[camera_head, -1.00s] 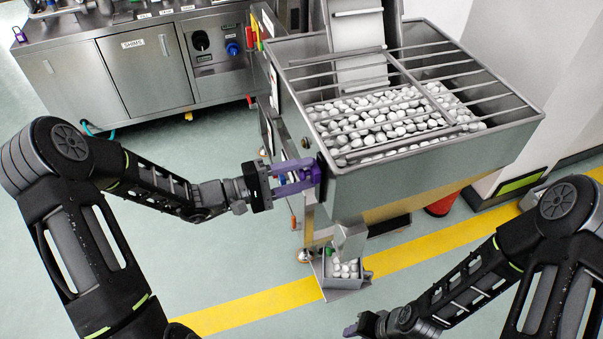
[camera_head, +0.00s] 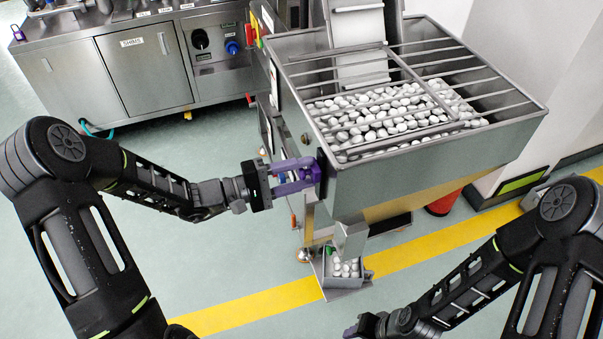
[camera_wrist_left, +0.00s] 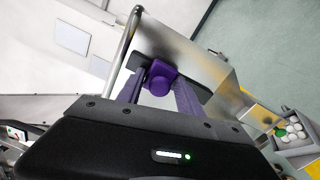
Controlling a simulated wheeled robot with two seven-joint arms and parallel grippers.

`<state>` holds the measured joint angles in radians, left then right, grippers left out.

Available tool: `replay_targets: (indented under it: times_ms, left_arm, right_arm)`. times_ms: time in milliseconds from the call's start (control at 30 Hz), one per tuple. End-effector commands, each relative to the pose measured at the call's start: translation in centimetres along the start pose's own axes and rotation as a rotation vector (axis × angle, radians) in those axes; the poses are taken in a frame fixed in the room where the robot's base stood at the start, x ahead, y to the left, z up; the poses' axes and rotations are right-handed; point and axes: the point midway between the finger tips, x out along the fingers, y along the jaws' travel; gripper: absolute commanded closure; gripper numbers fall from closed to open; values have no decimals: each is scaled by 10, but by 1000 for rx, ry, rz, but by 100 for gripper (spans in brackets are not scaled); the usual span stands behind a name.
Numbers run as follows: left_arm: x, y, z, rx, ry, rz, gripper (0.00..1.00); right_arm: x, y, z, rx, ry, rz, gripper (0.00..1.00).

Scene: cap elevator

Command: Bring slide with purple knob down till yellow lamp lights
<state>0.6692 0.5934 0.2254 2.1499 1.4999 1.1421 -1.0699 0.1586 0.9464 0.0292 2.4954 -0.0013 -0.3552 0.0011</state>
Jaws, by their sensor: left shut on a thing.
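The purple knob (camera_wrist_left: 160,78) sits on a dark slide plate (camera_wrist_left: 184,80) on the side of the steel hopper (camera_head: 420,160). In the head view the plate shows as a dark strip at the hopper's near left corner. My left gripper (camera_head: 308,174) is shut on the purple knob, with its purple fingers on either side of it. The fingers also show in the left wrist view. I cannot make out a yellow lamp in either view. My right gripper (camera_head: 358,329) is low in the head view, away from the hopper, and its jaws are too small and partly hidden to judge.
The hopper holds many white caps (camera_head: 390,120) under steel bars. A small tray (camera_head: 345,280) with white caps stands below it. A steel cabinet (camera_head: 150,70) is at the back left. A red cone-like object (camera_head: 440,204) is on the floor.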

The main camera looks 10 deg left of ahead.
Motion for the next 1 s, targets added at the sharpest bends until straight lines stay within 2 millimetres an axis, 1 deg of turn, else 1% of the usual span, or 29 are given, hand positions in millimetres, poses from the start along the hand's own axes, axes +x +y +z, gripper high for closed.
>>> replay_targets:
  times_ms: [67,100,133,167,433,567,667,900,1000]
  left_arm:
    - [0,0,0,-9,0,-1,100]
    - [0,0,0,-10,0,-1,56]
    - [0,0,0,-10,0,0,53]
    - [0,0,0,-9,0,0,52]
    - [-1,0,0,-5,0,0,52]
    - [-9,0,0,-4,1,0,52]
    - [-22,-1,-1,-4,4,0,52]
    - [-62,-1,-1,-5,4,-1,52]
    - [-73,-1,0,-6,2,0,52]
  right_arm:
    - [-1,0,0,0,0,0,64]
    - [-1,0,0,0,0,0,64]
    - [-1,0,0,0,0,0,64]
    - [-1,0,0,0,0,0,64]
    - [0,0,0,0,0,0,64]
    - [2,1,0,0,0,0,64]
    - [5,2,0,0,1,0,64]
    - [12,4,0,0,1,0,64]
    - [13,5,0,0,1,0,64]
